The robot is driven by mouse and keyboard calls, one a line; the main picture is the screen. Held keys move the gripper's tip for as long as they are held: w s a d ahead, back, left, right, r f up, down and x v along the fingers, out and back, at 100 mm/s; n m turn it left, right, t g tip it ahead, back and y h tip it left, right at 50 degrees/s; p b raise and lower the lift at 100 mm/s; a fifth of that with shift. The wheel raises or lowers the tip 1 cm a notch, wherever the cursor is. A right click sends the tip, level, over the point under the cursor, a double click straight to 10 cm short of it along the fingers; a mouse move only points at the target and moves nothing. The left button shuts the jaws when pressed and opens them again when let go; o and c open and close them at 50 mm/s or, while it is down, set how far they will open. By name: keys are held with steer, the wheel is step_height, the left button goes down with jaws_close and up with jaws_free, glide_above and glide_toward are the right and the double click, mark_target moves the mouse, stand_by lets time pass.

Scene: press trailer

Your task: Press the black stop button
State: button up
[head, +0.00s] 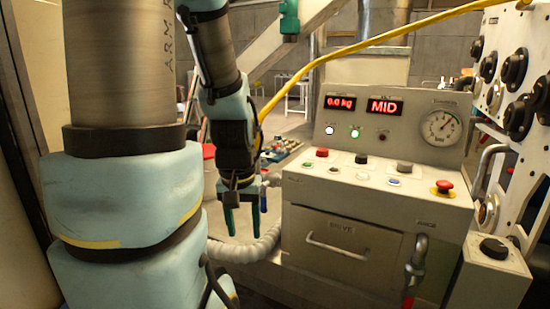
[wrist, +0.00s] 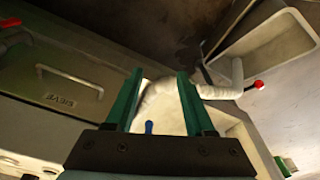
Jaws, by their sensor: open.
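A black button (head: 361,158) stands in the back row of the sloped grey control panel (head: 330,190), between a red button (head: 322,153) and a dark grey one (head: 404,167). Any lettering on it is too small to read. My gripper (head: 243,222) hangs left of the panel, fingers down, apart from it and below its top. Its two green fingers are spread with nothing between them, as the wrist view (wrist: 160,76) also shows. In that view a few panel buttons show at the lower left edge; the black button cannot be made out there.
A red mushroom button (head: 443,187) sits at the panel's right. Small lit buttons and a gauge (head: 441,128) are near. Below is a drawer (head: 340,255) with a handle. A yellow cable (head: 400,32) arches above. A ribbed hose (head: 245,250) lies below my gripper.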

jaws_close()
stand_by(1.1)
